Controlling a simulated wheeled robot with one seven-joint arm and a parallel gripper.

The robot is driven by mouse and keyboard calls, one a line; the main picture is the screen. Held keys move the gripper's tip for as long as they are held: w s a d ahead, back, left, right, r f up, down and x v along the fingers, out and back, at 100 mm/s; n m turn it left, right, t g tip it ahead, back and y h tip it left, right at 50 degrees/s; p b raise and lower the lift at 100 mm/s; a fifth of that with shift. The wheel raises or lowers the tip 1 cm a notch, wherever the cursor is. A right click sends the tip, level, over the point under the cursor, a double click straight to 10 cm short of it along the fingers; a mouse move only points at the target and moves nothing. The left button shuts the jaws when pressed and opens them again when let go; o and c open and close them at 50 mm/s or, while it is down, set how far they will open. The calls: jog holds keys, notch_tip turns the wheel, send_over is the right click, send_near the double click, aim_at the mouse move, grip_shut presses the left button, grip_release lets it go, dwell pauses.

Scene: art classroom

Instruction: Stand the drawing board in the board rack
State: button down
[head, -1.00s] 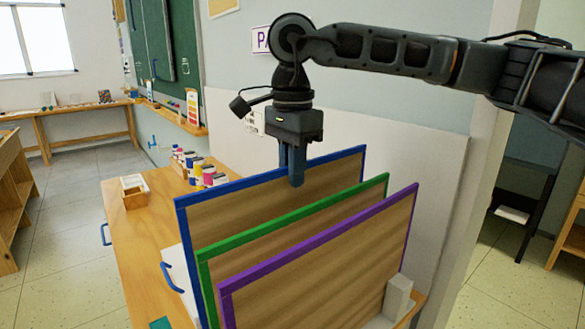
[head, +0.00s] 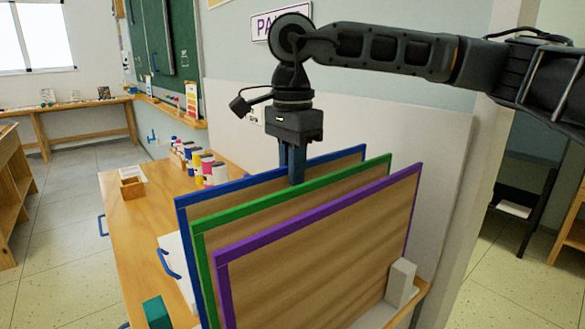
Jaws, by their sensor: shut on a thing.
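My gripper (head: 292,172) points straight down and is shut on the top edge of the blue-framed drawing board (head: 215,202). That board stands upright behind a green-framed board (head: 203,262) and a purple-framed board (head: 320,250). All three have brown wood-grain faces and slant the same way, with gaps between their top edges. The board rack shows as a pale upright post (head: 402,284) at the lower right, by the purple board's corner. The boards hide most of the rack and the blue board's lower edge, so I cannot tell whether it touches the rack's bottom.
A wooden counter (head: 130,225) runs behind at the left, with several paint bottles (head: 207,170) and a small wooden box (head: 132,188). A teal block (head: 157,313) lies at the lower left. A wall (head: 410,125) stands close behind the boards. Open floor (head: 55,240) is at the left.

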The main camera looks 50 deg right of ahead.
dwell(0.3)
jog(key=c, duration=0.7)
grip_release()
jog(key=shift+r, duration=0.15)
dwell(0.4)
jog(key=shift+r+p, duration=1.65)
jog(key=shift+r, duration=2)
